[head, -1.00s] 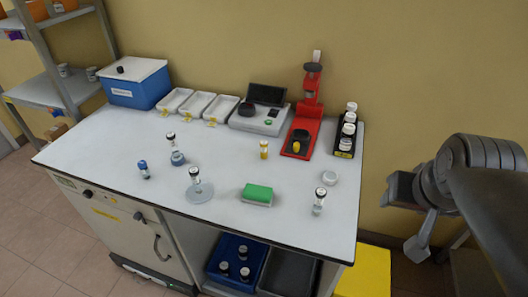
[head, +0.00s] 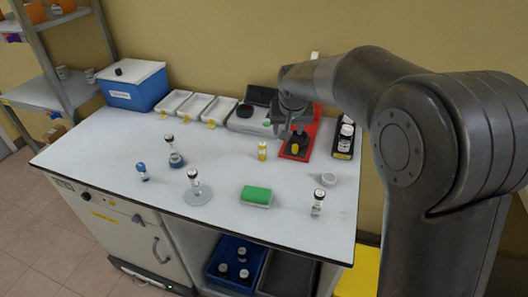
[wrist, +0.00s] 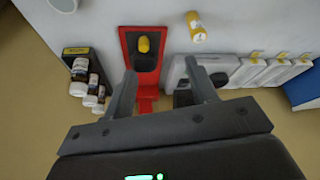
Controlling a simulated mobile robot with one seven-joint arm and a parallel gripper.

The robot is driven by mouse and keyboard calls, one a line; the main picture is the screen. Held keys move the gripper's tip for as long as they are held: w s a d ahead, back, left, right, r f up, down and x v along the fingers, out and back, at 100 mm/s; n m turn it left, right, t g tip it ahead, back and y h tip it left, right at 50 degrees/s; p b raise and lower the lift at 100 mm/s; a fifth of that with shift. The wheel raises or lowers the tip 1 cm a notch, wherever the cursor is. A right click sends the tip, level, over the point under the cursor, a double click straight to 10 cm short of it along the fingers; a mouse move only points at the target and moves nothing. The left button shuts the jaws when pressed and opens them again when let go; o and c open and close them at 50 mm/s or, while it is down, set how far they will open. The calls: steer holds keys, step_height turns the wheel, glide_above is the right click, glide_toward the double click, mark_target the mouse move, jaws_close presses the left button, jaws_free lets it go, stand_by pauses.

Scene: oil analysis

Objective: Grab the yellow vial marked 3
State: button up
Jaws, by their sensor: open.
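My gripper (head: 288,128) is above the back of the table near the red stand, beyond and to the right of the vial in the head view. In the wrist view my gripper (wrist: 160,68) is open, with nothing between its fingers, and apart from the vial.
A red stand (wrist: 126,38) with a yellow piece (wrist: 143,44) on it lies close to my fingers. A black rack (head: 343,152) of white-capped bottles stands right of it. A green sponge (head: 257,195) and several flasks and vials stand nearer the front.

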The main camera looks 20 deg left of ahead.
glide_above(262, 150)
steer(key=s+d, duration=0.1)
steer(key=s, duration=0.1)
step_height(262, 150, down, 5)
steer(key=shift+n, duration=0.4)
steer(key=x, duration=1.1)
steer(key=shift+s+f, duration=0.1)
steer(key=shift+f, duration=0.2)
steer(key=c, duration=1)
